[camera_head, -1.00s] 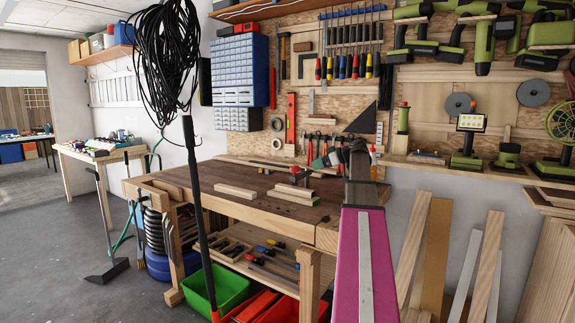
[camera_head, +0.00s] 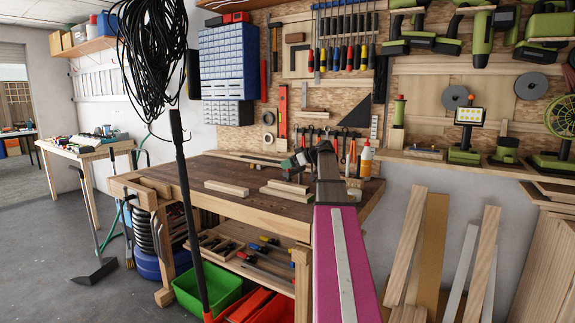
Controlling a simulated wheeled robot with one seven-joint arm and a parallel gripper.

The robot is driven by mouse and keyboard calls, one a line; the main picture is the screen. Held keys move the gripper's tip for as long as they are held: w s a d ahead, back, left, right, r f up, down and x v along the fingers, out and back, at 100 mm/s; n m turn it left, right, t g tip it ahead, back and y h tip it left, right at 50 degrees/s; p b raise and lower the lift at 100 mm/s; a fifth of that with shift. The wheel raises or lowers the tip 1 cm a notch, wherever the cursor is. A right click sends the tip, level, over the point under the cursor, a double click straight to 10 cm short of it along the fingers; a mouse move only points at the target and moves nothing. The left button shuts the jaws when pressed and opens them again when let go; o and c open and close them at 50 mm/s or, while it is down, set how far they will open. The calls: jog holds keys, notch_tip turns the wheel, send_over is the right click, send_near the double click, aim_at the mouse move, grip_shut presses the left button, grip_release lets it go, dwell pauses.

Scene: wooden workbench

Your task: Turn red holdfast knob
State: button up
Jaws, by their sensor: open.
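The wooden workbench (camera_head: 185,170) stands left of centre with its dark top in view. A small red part (camera_head: 301,158), which looks like the holdfast knob, shows above the back right of the bench top, close behind wood pieces.
Wood strips (camera_head: 227,188) and stacked wood pieces (camera_head: 288,189) lie on the bench top. A glue bottle (camera_head: 366,158) stands at the back right. A black pole (camera_head: 187,215) rises in front of the bench. Planks (camera_head: 430,250) lean against the right wall.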

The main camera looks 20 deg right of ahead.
jog(key=shift+w+a+f, duration=0.2)
jog(key=shift+w+a, duration=0.05)
jog(key=shift+a, duration=0.05)
jog(key=c, duration=0.9)
jog(key=shift+c, duration=0.2)
jog(key=shift+s+m, duration=0.1)
jog(key=shift+m, duration=0.2)
